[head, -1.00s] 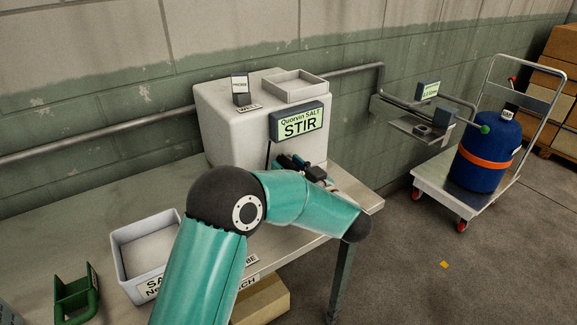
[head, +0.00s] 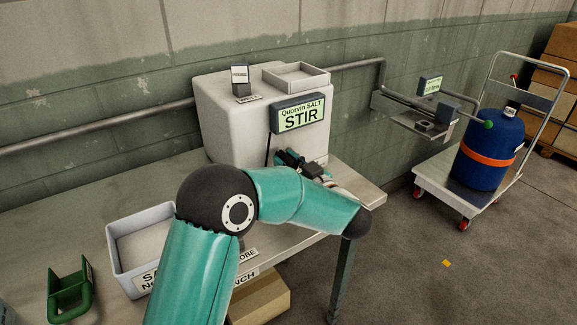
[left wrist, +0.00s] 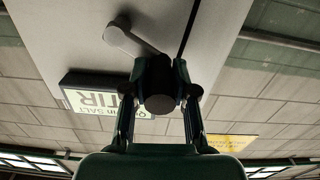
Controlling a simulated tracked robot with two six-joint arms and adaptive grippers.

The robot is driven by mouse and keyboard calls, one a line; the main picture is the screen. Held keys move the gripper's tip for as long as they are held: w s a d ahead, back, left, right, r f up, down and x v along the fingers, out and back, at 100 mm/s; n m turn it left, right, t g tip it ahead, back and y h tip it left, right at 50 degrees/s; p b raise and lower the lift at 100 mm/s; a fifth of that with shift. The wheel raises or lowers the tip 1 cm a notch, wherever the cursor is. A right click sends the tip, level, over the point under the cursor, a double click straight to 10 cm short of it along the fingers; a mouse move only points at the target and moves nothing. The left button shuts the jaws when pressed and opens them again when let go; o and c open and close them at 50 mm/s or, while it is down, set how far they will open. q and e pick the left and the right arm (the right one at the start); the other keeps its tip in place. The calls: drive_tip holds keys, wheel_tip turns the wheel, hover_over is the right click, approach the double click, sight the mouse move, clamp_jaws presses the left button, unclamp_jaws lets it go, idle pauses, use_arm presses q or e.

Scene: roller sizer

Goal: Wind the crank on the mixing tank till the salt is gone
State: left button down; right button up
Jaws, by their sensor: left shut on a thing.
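The white mixing tank (head: 212,125) stands on the bench against the wall. Its display (head: 298,115) reads "Quorvin SALT STIR". My left gripper (head: 288,158) is at the tank's front below the display, partly behind my own arm. In the left wrist view, my left gripper (left wrist: 160,78) is shut on the dark crank knob (left wrist: 160,103). The grey crank arm (left wrist: 134,40) runs from its pivot on the tank face to the knob. The salt inside the tank cannot be seen. My right gripper is not in view.
An open tray (head: 296,78) and a small labelled device (head: 240,84) sit on top of the tank. A pale bin (head: 118,258) and a green holder (head: 70,292) are at left on the bench. A trolley (head: 440,185) carries a blue drum (head: 485,165) at right.

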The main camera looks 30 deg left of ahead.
use_arm(q)
drive_tip(key=f+n+b, duration=0.1)
drive_tip(key=n+b, duration=0.2)
drive_tip(key=b, duration=0.1)
drive_tip(key=f+n+b, duration=0.2)
drive_tip(key=n+b, duration=0.1)
drive_tip(key=b, duration=0.1)
drive_tip(key=f+n+b, duration=0.2)
drive_tip(key=n+b, duration=0.1)
drive_tip(key=b, duration=0.1)
drive_tip(key=shift+s, duration=0.2)
drive_tip(key=w+f+n+b, duration=0.1)
drive_tip(key=n+b, duration=0.2)
drive_tip(key=w+f+n+b, duration=0.1)
drive_tip(key=n+b, duration=0.2)
drive_tip(key=b, duration=0.1)
drive_tip(key=d+f+n+b, duration=0.1)
drive_tip(key=n+b, duration=0.3)
drive_tip(key=shift+w+f, duration=0.35)
drive_tip(key=shift+w, duration=0.05)
drive_tip(key=shift+w+d+f+n+b, duration=0.15)
drive_tip(key=shift+w+n+b, duration=0.1)
drive_tip(key=shift+n+b, duration=0.3)
drive_tip(key=shift+w+d+r+n+b, duration=0.1)
drive_tip(key=shift+w+n+b, duration=0.15)
drive_tip(key=shift+n+b, duration=0.3)
drive_tip(key=shift+w+d+n+b, duration=0.2)
drive_tip(key=shift+w+n+b, duration=0.25)
drive_tip(key=shift+n, duration=0.65)
